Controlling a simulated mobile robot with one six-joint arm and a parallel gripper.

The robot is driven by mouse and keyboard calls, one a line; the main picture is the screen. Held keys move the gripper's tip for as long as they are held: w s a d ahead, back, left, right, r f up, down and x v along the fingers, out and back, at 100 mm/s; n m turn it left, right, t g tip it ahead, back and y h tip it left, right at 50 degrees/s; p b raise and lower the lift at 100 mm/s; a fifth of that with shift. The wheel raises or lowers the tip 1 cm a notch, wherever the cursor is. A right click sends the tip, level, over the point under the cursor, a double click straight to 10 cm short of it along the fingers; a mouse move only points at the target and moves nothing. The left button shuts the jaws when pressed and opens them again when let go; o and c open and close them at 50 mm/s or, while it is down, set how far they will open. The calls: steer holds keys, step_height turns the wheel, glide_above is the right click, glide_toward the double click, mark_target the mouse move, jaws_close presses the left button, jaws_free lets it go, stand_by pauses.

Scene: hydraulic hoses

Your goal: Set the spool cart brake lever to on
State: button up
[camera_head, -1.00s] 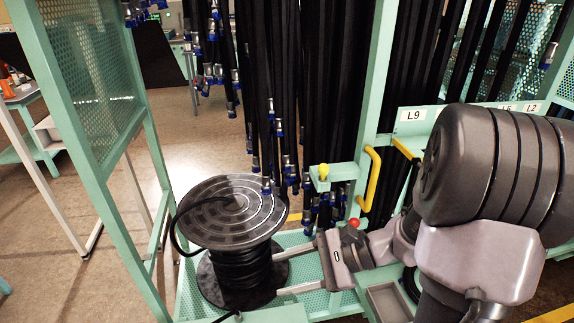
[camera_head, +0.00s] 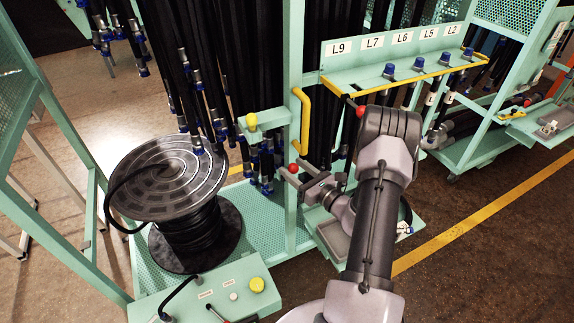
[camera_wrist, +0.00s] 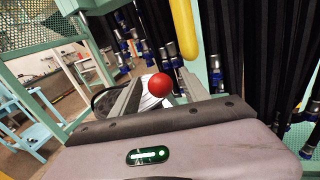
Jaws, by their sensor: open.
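A red ball knob (camera_head: 293,168) shows beside my gripper (camera_head: 299,188), below a yellow handle (camera_head: 303,120). In the wrist view the red knob (camera_wrist: 161,84) appears between the two fingers of my gripper (camera_wrist: 160,88), which are apart. I cannot tell whether the knob is inside the jaws or only in line with them; its stem is hidden. The dark hose spool (camera_head: 190,205) stands upright to the left. Below it, a green panel (camera_head: 185,300) carries labels, a yellow button (camera_head: 257,285) and a lever cut off at the lower edge. No label confirms which lever is the brake.
A second red ball (camera_head: 360,111) on a dark lever stands by the rack labelled L9 to L2 (camera_head: 400,57). Black hoses hang behind my gripper. A grey tray (camera_head: 333,238) lies under my arm.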

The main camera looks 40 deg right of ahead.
steer(key=w, duration=0.3)
steer(key=shift+w, duration=0.3)
steer(key=shift+c, duration=0.4)
jaws_close()
stand_by(0.9)
